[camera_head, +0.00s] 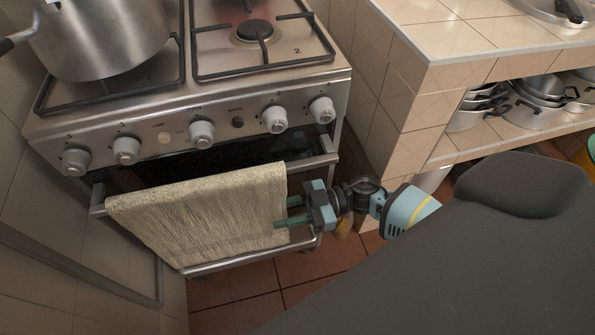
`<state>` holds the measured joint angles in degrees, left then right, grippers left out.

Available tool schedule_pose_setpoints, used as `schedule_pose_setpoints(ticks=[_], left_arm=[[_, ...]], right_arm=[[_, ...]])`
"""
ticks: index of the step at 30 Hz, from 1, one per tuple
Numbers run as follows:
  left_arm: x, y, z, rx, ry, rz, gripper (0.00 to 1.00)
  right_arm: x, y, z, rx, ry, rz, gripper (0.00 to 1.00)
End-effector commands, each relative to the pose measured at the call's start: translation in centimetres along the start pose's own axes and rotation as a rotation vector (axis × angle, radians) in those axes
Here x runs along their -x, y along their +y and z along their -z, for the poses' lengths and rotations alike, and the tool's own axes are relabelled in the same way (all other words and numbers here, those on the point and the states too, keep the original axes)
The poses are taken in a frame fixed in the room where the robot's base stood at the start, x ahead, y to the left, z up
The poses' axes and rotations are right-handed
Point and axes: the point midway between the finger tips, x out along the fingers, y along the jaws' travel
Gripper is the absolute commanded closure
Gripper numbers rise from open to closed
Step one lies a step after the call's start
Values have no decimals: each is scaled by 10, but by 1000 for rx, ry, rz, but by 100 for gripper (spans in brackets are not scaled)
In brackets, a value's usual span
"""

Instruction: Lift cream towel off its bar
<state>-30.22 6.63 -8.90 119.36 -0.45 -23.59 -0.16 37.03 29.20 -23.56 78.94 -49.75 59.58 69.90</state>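The cream towel (205,215) hangs draped over the oven's front bar (318,162), with its front face hanging down. My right gripper (283,213) comes in from the right at the towel's right edge. Its two green fingers are spread apart, one above the other, and their tips are at or just over that edge. Whether they touch the cloth, I cannot tell. My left gripper is not in view.
The stove (190,110) has a row of knobs above the bar, and a large steel pot (100,40) on its left burner. A tiled counter (460,40) stands on the right, with pots (530,110) on its shelf. Tiled floor (235,310) shows below the towel.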

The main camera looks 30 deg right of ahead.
Motion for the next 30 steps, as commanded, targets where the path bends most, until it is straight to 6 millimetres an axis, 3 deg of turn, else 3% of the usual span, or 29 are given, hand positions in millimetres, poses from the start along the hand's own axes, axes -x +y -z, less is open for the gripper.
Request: schedule_pose_setpoints(ticks=[3, 9, 20, 27, 30], left_arm=[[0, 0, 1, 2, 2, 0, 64], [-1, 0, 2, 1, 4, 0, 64], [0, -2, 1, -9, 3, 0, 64], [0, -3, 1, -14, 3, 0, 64], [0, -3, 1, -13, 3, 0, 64]], right_arm=[[-18, 0, 1, 0, 3, 0, 68], [-35, 0, 0, 0, 0, -1, 68], [-40, 0, 0, 0, -1, -1, 68], [-40, 0, 0, 0, -1, -1, 98], [-39, 0, 0, 0, -1, -1, 100]])
